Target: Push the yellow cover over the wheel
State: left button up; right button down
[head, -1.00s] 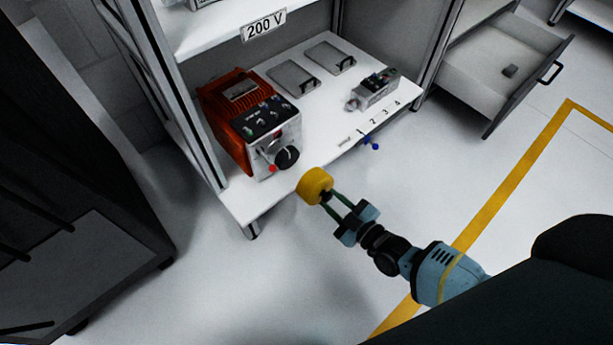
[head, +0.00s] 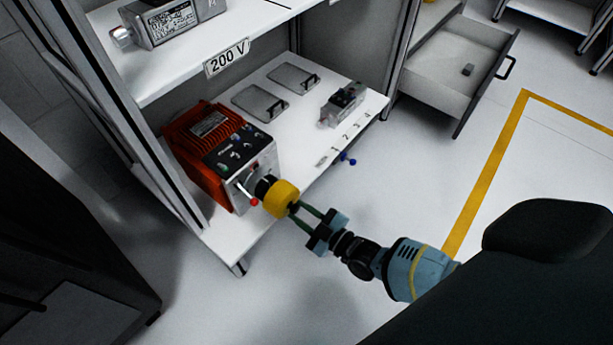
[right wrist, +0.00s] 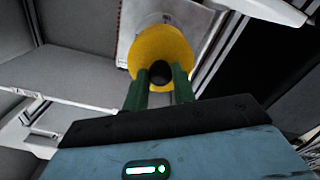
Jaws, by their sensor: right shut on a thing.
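The yellow cover (head: 281,198) is a short round cap. My right gripper (head: 298,208) is shut on the dark knob at its back. The black wheel (head: 264,186) sticks out from the front of the orange and grey device. The cover is right in front of the wheel, and part of the wheel shows behind it. I cannot tell whether they touch. In the right wrist view the yellow cover (right wrist: 160,50) hides the wheel, and the green fingers of my right gripper (right wrist: 160,78) close around the dark knob. My left gripper is not in view.
The orange device (head: 203,143) stands on the white lower shelf (head: 228,237). A lever with a red ball (head: 253,202) is close to the cover's left side. A blue-tipped lever (head: 348,159) sticks out at the shelf's front edge. An open drawer (head: 455,75) is at the back right.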

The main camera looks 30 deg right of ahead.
aim_at(288, 203)
jog(key=shift+b+x, duration=0.65)
jog(key=shift+x, duration=0.7)
jog(key=shift+b+x, duration=0.8)
jog(key=shift+x, duration=0.4)
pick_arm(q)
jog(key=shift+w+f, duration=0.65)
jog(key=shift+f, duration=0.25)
pick_arm(e)
jog(key=shift+d+f, duration=0.1)
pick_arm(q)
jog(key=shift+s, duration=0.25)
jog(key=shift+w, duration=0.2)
pick_arm(e)
jog(key=shift+w, duration=0.45)
jog(key=c, duration=0.7)
grip_release()
